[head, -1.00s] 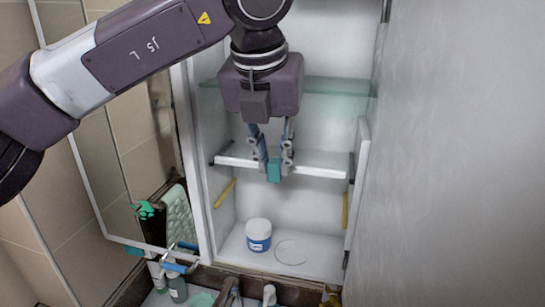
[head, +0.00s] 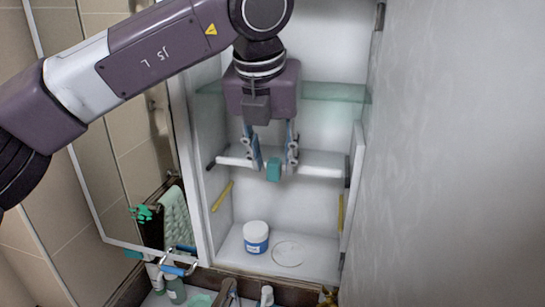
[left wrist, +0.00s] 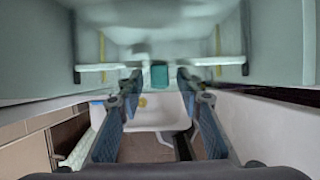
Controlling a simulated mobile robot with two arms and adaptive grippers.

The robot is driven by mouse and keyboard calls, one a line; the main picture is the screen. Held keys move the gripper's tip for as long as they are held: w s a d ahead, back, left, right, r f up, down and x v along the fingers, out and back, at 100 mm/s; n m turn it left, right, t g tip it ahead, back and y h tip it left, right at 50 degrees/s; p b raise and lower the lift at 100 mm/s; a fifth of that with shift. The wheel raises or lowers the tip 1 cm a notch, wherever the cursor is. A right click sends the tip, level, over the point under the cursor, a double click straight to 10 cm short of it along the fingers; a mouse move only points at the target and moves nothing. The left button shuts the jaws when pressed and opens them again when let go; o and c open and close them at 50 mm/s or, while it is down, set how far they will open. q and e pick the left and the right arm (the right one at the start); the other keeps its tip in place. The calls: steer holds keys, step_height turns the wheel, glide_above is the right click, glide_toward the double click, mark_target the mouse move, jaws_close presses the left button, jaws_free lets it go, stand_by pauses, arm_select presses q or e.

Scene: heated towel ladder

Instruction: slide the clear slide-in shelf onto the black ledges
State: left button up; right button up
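The slide-in shelf (head: 322,164), with a pale front edge, spans the cabinet at mid height. Its ends meet the black ledges, left (head: 211,165) and right (head: 347,177); exact seating is hard to tell. A teal tab (head: 274,169) sits at the middle of its front edge. The tab also shows in the left wrist view (left wrist: 159,75). My left gripper (head: 272,160) points down at the shelf front, its fingers open on either side of the tab with gaps. The fingers hide part of the shelf edge. My right gripper is not in view.
A greenish glass shelf (head: 330,92) is higher up, behind my gripper. Yellow strips, left (head: 222,196) and right (head: 341,212), mark the lower side walls. A white-and-blue jar (head: 256,238) and a round disc (head: 288,253) are on the cabinet floor. A grey wall (head: 450,160) is close on the right.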

arm_select(q)
steer(key=v, duration=1.2)
stand_by(0.4)
